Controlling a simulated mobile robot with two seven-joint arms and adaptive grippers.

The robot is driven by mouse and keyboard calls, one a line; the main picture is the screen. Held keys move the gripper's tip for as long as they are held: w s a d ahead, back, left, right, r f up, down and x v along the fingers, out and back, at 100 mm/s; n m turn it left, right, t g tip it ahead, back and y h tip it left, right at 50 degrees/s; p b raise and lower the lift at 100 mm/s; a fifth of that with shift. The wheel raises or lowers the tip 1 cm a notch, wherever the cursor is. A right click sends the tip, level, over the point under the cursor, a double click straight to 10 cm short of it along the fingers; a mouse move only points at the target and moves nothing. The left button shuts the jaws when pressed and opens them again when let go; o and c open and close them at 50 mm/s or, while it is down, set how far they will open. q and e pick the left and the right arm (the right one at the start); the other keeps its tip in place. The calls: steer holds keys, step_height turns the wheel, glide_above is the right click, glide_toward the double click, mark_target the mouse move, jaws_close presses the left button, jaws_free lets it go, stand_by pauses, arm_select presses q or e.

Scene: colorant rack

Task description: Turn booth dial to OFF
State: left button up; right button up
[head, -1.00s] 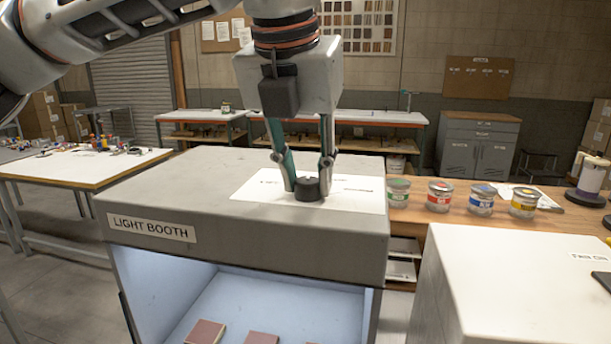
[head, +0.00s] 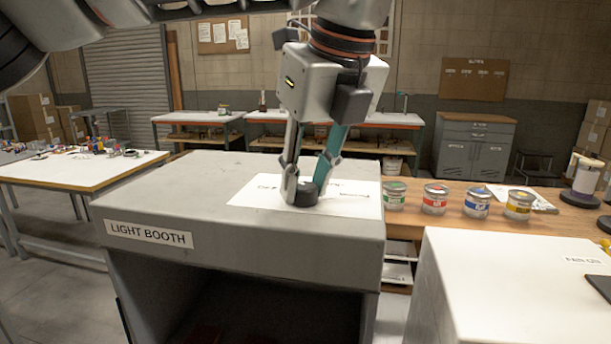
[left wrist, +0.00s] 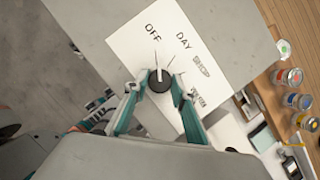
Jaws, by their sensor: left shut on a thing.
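The light booth (head: 150,210) is a grey box with a "LIGHT BOOTH" label, and its inside is dark. The black booth dial (head: 303,197) sits on a white card (head: 355,203) on its top. My left gripper (head: 306,186) points down with its fingers shut on the dial's sides. In the left wrist view the dial (left wrist: 159,84) is between the fingertips (left wrist: 158,88). Its white pointer mark points up the picture, towards the tick by the OFF label (left wrist: 153,33). The DAY label (left wrist: 183,42) and SHOP label (left wrist: 202,65) lie farther right. My right gripper is not in view.
Several paint cans (head: 434,199) stand on the wooden bench right of the booth. A white-topped box (head: 500,270) is at the front right. A table with small items (head: 85,170) stands at the left. The booth top left of the card is clear.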

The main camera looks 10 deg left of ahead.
arm_select(q)
steer(key=shift+n, duration=0.4)
steer(key=o, duration=1.1)
steer(key=shift+r, duration=0.1)
steer(key=v, duration=1.1)
steer(key=shift+d+r, duration=0.3)
steer(key=shift+r, duration=0.05)
